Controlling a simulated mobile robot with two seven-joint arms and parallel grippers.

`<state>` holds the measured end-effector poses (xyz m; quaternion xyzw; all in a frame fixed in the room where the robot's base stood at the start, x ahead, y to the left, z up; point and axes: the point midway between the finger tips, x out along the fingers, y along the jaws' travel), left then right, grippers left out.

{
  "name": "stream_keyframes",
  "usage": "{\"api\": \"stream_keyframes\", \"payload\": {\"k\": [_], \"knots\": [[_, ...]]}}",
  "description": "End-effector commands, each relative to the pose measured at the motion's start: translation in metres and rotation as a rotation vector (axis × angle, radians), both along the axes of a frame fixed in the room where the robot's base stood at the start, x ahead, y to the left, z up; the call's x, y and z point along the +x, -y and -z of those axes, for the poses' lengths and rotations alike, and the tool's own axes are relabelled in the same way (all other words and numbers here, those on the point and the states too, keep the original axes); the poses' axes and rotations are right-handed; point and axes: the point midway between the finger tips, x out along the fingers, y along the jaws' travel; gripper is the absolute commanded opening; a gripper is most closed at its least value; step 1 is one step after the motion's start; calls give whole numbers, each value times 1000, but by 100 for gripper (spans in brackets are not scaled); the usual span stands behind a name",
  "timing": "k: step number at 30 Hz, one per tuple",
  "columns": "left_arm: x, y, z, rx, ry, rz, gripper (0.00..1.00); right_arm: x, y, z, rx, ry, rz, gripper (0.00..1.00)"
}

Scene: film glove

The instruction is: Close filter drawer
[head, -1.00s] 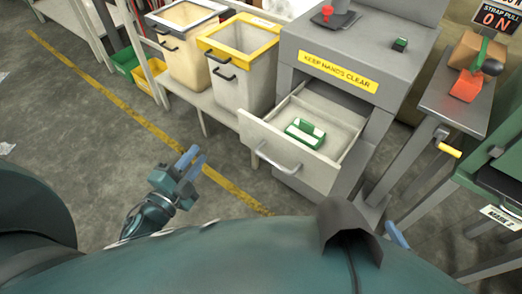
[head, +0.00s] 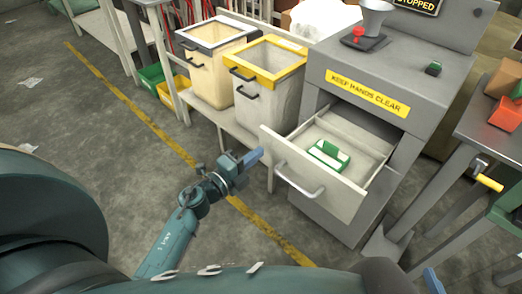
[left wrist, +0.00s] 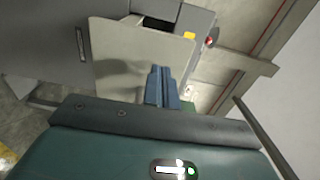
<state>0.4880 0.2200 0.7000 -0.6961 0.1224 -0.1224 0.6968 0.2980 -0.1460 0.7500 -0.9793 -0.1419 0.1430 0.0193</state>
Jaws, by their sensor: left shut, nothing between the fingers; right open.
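The filter drawer (head: 338,198) is pulled out of the grey machine (head: 375,125) in the head view. It has a pale front with a metal bar handle (head: 299,187). A green and white block (head: 328,155) lies inside. My left gripper (head: 251,158) is shut and empty, just left of the drawer front's left end, apparently without touching it. In the left wrist view its blue fingers (left wrist: 162,88) are together before a pale panel (left wrist: 135,60); contact is unclear. My right gripper (head: 433,281) shows only a blue fingertip at the lower edge.
Two bins, one grey-rimmed (head: 210,75) and one yellow-rimmed (head: 268,85), stand on a low shelf left of the machine. A side table (head: 492,130) stands at the right.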

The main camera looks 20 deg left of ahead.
Motion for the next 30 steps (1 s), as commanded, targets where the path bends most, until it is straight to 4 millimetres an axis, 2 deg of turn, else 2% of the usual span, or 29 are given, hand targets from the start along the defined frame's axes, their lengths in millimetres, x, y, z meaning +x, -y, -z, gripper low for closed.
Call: {"api": "stream_keyframes", "payload": {"k": [3, 6, 23, 26, 30], "knots": [[14, 6, 0, -2, 2, 0, 0, 0, 0, 2, -2, -1, -2, 85], [20, 8, 0, -1, 1, 1, 0, 0, -1, 2, -3, -2, -2, 85], [27, 10, 0, -1, 0, 1, 0, 0, -1, 2, -3, -1, -4, 85], [37, 13, 0, 0, 1, 0, 0, 0, -1, 3, -3, -2, -5, 85], [60, 21, -1, -1, 2, 1, 0, 0, -2, 5, -6, -2, -6, 85]]}}
